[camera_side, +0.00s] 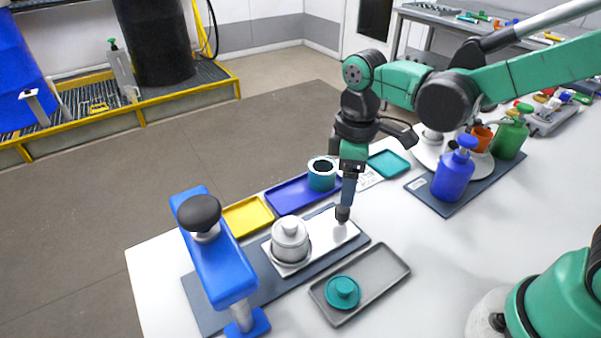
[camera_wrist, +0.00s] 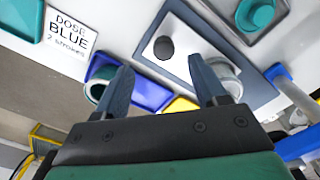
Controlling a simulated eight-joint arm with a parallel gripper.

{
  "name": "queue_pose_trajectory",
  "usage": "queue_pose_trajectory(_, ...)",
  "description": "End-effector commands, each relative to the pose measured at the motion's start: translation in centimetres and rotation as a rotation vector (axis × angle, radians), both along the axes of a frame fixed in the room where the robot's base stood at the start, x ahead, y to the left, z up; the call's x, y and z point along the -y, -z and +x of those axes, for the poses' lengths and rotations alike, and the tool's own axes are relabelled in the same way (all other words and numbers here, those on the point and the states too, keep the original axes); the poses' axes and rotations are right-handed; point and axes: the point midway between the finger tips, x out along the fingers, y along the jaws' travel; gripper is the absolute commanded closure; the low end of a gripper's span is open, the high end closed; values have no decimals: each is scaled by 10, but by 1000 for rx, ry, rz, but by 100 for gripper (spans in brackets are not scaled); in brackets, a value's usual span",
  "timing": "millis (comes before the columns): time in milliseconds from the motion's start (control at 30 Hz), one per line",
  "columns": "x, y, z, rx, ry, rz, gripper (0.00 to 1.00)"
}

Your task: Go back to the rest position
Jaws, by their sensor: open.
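My gripper (camera_side: 346,200) points down over the right part of a silver plate on the table. In the wrist view its two fingers stand apart with a gap between them (camera_wrist: 162,82), and nothing is clamped there. A small dark round piece (camera_wrist: 163,47) shows on the silver plate (camera_wrist: 178,28), beyond the fingertips. In the side view a dark piece (camera_side: 343,214) shows right at the fingertips; whether they touch cannot be told. A grey lidded pot (camera_side: 290,238) stands on the plate's left part, and shows partly behind the right finger in the wrist view (camera_wrist: 228,72).
A blue press (camera_side: 215,255) with a black knob stands left. A teal cup (camera_side: 322,178) is on a blue tray (camera_side: 284,197), beside a yellow tray (camera_side: 248,216). A teal lid (camera_side: 342,290) lies on a grey tray (camera_side: 381,279). Blue (camera_side: 454,176) and green (camera_side: 510,137) pump bottles stand right.

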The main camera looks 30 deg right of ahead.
Motion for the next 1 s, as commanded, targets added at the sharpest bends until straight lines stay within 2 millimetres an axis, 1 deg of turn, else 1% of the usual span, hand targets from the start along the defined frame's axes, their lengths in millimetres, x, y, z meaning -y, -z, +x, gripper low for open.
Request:
queue_pose_trajectory(167, 6, -8, -3, 48, 61, 11, 35)
queue_pose_trajectory(267, 15, -20, -8, 129, 170, 32, 35)
queue_pose_trajectory(433, 36, -40, -21, 322, 419, 101, 35)
queue_pose_trajectory(600, 51, -50, -33, 482, 625, 181, 35)
queue_pose_trajectory(700, 56, -52, -36, 544, 703, 217, 35)
queue_pose_trajectory(833, 60, -53, -38, 584, 751, 243, 35)
queue_pose_trajectory(1000, 60, -53, -38, 591, 761, 247, 35)
